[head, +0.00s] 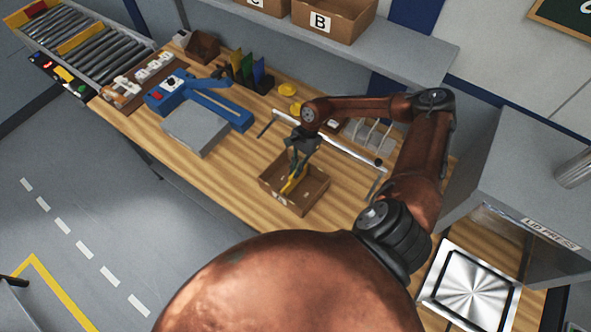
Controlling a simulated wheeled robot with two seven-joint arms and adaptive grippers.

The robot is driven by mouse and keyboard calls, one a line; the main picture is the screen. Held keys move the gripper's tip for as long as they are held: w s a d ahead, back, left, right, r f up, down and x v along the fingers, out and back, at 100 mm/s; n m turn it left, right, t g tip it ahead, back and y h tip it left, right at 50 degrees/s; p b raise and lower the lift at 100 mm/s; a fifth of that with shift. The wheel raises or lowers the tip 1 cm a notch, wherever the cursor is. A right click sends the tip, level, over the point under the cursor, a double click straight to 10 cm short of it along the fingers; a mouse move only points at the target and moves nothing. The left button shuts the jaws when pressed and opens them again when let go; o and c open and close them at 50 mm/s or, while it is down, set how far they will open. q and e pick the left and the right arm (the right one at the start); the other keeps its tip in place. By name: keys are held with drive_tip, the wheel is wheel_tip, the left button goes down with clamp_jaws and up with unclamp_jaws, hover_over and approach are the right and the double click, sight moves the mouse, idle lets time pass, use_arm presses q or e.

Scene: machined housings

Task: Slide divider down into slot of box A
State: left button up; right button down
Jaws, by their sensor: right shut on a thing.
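A brown open box (311,204) stands on the wooden table, with a pale label on its near wall that is too small to read surely. My right gripper (297,165) points down over the box and is shut on a yellow divider (289,186). The divider's lower part is inside the box's outline, tilted in the picture. I cannot tell whether its lower edge is in a slot; the slot is too small to make out. My left gripper is not in view.
A rack with yellow, green and blue dividers (248,68) stands at the back. A blue device with a grey plate (196,128) is to the left. A silver bar (340,147) runs behind the box. Box B (341,20) sits on a shelf (400,52); the lid press (520,220) is right.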

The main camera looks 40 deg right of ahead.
drive_tip(key=c, duration=2)
unclamp_jaws()
drive_tip(key=v, duration=1.2)
drive_tip(key=shift+f, duration=0.1)
